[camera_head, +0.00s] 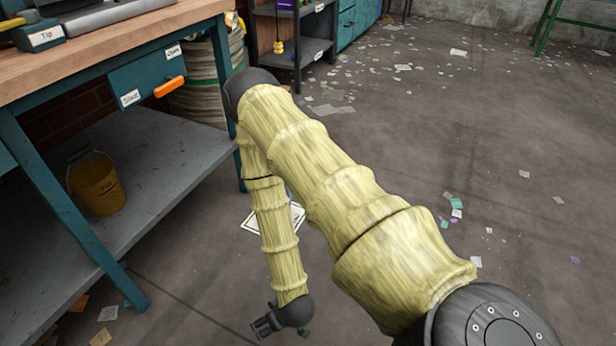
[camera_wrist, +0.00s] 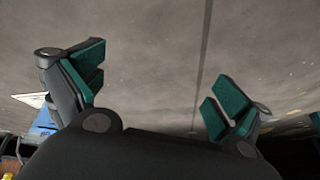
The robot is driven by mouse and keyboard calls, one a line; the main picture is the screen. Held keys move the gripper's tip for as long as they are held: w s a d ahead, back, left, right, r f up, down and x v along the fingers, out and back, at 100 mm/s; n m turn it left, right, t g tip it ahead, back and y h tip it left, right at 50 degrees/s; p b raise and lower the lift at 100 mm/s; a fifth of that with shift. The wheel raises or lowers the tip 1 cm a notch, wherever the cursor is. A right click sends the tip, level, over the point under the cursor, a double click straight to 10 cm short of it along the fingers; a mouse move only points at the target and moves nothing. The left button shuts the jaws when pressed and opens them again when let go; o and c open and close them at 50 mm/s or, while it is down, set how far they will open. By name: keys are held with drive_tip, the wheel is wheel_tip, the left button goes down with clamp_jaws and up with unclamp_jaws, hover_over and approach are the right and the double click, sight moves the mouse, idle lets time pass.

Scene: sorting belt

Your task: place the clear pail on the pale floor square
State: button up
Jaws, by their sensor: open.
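I see no colourless pail. The pale floor square (camera_head: 252,220) lies on the floor right of the bench, partly hidden behind my arm. A pale corner at the left of the wrist view (camera_wrist: 32,99) looks like the same square. My gripper (camera_head: 264,327) is low over the floor, nearer the camera than the square and apart from the pail. Its green-padded fingers (camera_wrist: 160,82) are spread and hold nothing.
The workbench (camera_head: 95,62) with its teal legs and grey lower shelf (camera_head: 165,178) fills the left. A drawer with an orange handle (camera_head: 168,87) hangs under the top. A dark shelf rack (camera_head: 291,57) stands behind. The floor at right is open, with scattered paper scraps.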

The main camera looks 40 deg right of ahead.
drive_tip(key=s+r+g, duration=0.1)
drive_tip(key=s+g, duration=0.1)
drive_tip(key=s, duration=0.5)
drive_tip(key=s+r+g+h, duration=0.1)
drive_tip(key=s+r+g, duration=0.1)
drive_tip(key=s, duration=0.5)
drive_tip(key=shift+s+d+r+g, duration=0.2)
drive_tip(key=shift+s+d+g, duration=0.1)
drive_tip(key=shift+g, duration=0.1)
